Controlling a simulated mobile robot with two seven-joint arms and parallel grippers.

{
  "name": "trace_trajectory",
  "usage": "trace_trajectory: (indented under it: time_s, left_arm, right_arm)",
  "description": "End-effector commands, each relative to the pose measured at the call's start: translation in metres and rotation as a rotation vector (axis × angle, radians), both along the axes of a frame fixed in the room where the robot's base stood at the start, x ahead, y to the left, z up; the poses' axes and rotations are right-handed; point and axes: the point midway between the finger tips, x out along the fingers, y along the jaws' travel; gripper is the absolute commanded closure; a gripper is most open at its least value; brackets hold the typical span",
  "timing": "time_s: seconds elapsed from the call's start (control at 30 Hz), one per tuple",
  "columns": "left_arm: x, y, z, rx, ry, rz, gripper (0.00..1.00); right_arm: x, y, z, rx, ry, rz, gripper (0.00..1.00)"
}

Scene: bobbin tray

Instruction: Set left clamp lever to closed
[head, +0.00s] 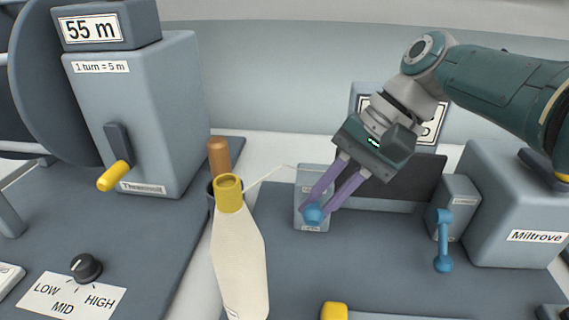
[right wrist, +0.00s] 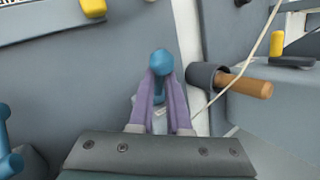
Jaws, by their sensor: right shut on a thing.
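The left clamp (head: 304,178) is a grey block with small labels, too small to read. Its blue lever ends in a round knob (head: 313,214); the rest of this lever is hidden behind my fingers. My right gripper (head: 318,207), with purple fingers, is shut on that knob. In the right wrist view the blue knob (right wrist: 161,61) sits between the fingertips. The right clamp (head: 459,200) has a similar blue lever (head: 443,240) hanging downward. My left gripper is not in view.
A cream bottle-shaped bobbin with a yellow top (head: 238,250) stands left of the clamp, with a wooden peg (head: 219,157) behind it. A thin cord runs nearby. The crank box (head: 150,120) is at left, the Miltrove box (head: 515,205) at right.

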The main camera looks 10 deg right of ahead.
Motion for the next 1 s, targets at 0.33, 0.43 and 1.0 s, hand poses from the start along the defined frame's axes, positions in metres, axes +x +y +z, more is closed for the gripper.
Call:
trace_trajectory:
  time_s: [0.33, 0.43, 1.0]
  left_arm:
    - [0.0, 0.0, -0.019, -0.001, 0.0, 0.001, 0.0]
    - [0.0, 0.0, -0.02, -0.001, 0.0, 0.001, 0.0]
    - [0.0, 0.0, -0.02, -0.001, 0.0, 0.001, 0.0]
  right_arm:
    - [-0.001, 0.001, 0.001, 0.028, 0.089, -0.001, 1.0]
    - [-0.002, 0.001, 0.002, 0.031, 0.096, -0.001, 1.0]
    - [-0.002, 0.001, 0.002, 0.031, 0.098, -0.001, 0.63]
